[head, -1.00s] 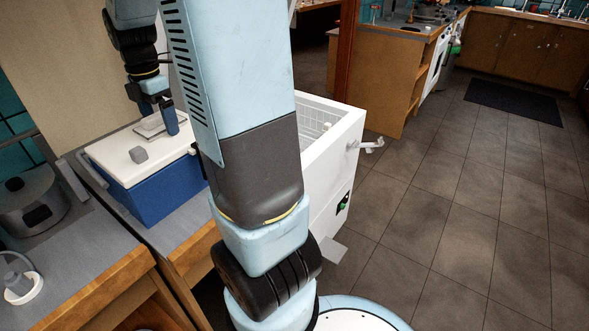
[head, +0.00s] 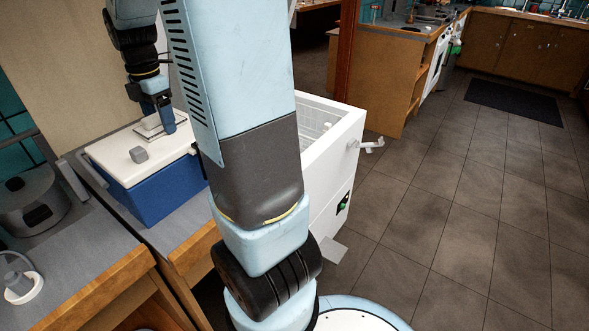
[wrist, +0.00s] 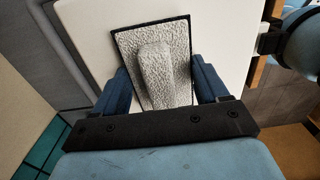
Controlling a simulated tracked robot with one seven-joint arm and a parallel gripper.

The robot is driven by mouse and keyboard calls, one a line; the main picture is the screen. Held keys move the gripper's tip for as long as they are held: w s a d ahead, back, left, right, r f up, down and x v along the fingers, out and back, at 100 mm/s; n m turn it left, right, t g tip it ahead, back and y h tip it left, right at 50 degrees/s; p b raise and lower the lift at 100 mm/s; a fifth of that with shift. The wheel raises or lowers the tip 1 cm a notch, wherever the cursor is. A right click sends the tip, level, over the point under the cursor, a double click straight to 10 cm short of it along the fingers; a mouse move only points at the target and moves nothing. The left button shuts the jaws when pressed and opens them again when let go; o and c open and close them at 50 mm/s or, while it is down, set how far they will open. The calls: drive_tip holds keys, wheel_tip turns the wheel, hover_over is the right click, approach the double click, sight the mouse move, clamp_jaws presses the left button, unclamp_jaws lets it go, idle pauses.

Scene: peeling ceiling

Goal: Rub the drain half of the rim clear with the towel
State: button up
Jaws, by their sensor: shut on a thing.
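My gripper (wrist: 165,82) is at the upper left of the head view (head: 160,118), over the white lid of the blue cooler. It is shut on a pale grey, rough-textured pad with a raised middle ridge and a dark border, which I take for the towel (wrist: 180,92). The ridge lies between the two blue fingers. The pad is at the lid; I cannot tell whether it touches it. A white open-topped chest (head: 338,165) stands right of my arm. Its right rim (head: 345,118) shows, and a white spout-like fitting (head: 371,145) sticks out; my arm hides much of it.
A grey pot (head: 30,205) is at the left.

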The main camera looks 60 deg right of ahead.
drive_tip(key=shift+c, duration=1.3)
drive_tip(key=shift+r, duration=3)
drive_tip(key=shift+s, duration=0.1)
